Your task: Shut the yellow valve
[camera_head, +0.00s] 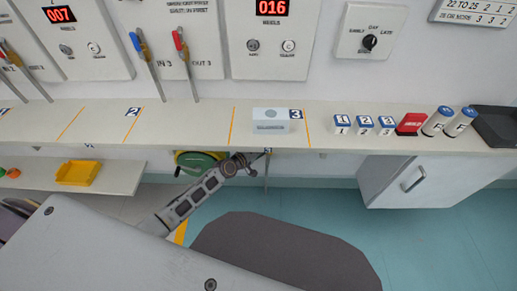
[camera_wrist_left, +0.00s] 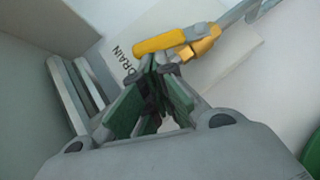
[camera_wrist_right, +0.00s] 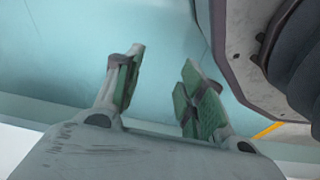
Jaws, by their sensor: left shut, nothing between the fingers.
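The yellow valve (camera_wrist_left: 165,41) shows in the left wrist view: a yellow lever handle on a brass-coloured body and metal pipe, beside a plate lettered DRAIN (camera_wrist_left: 123,57). The handle lies roughly across the picture, just beyond my left fingertips. My left gripper (camera_wrist_left: 156,67) is shut and empty, its tips close under the handle; I cannot tell whether they touch it. In the head view my left gripper (camera_head: 256,158) reaches in under the bench front, and I cannot make out the valve there. My right gripper (camera_wrist_right: 163,63) is open and empty above the teal floor, outside the head view.
A green reel (camera_head: 197,162) is just left of that gripper. A yellow tray (camera_head: 78,172) sits on the lower shelf. A white cabinet (camera_head: 420,180) stands right; floor between is free.

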